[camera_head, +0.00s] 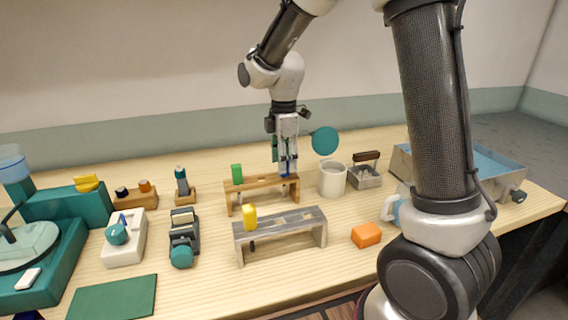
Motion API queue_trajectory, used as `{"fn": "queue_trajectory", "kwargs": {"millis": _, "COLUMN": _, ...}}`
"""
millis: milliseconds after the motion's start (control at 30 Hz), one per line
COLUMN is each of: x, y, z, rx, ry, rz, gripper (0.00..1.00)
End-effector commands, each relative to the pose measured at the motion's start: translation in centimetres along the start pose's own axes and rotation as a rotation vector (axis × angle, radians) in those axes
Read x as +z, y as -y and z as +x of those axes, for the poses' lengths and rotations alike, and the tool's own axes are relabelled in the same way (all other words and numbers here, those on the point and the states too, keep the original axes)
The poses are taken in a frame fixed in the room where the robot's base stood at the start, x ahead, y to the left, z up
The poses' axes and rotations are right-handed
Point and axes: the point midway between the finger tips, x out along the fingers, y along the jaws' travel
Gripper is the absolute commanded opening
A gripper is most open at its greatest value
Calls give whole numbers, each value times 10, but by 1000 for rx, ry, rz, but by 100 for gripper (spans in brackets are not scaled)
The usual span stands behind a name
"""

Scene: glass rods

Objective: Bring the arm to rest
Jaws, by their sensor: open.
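My gripper (286,160) points down over the right part of the wooden rack (262,187) at the back of the table. By its fingertips is a small blue piece (286,171) at the rack's top; whether the fingers touch it I cannot tell. The gripper is open. My arm reaches in from the upper right and bends down to the gripper. A green piece (237,173) stands upright at the left end of the same rack. A yellow piece (249,216) stands on the grey rack (281,229) in front.
A white cup (332,180) stands close right of the gripper, with a teal disc (325,141) above it. An orange block (366,235) lies front right. A metal basin (483,165) is at the right. Teal equipment (66,208) crowds the left. A green mat (113,297) lies front left.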

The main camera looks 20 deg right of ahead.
Motion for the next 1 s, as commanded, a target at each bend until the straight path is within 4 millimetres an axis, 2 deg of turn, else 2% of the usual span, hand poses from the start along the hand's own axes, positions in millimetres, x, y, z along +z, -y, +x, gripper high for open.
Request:
{"fn": "queue_trajectory", "kwargs": {"millis": 300, "x": 0, "y": -1, "z": -71, "rx": 5, "ry": -2, "rz": 0, "gripper": 49}}
{"fn": "queue_trajectory", "kwargs": {"millis": 500, "x": 0, "y": 0, "z": -99, "rx": 2, "ry": -1, "rz": 0, "gripper": 49}}
{"fn": "queue_trajectory", "kwargs": {"millis": 633, "x": 0, "y": 0, "z": -106, "rx": 2, "ry": -1, "rz": 49, "gripper": 49}}
{"fn": "queue_trajectory", "kwargs": {"millis": 767, "x": 0, "y": 0, "z": -103, "rx": 5, "ry": -3, "rz": 218, "gripper": 49}}
{"fn": "queue_trajectory", "kwargs": {"millis": 867, "x": 5, "y": 14, "z": -87, "rx": -18, "ry": 10, "rz": 403, "gripper": 49}}
{"fn": "queue_trajectory", "kwargs": {"millis": 1000, "x": 24, "y": 51, "z": -86, "rx": -9, "ry": 6, "rz": 694, "gripper": 49}}
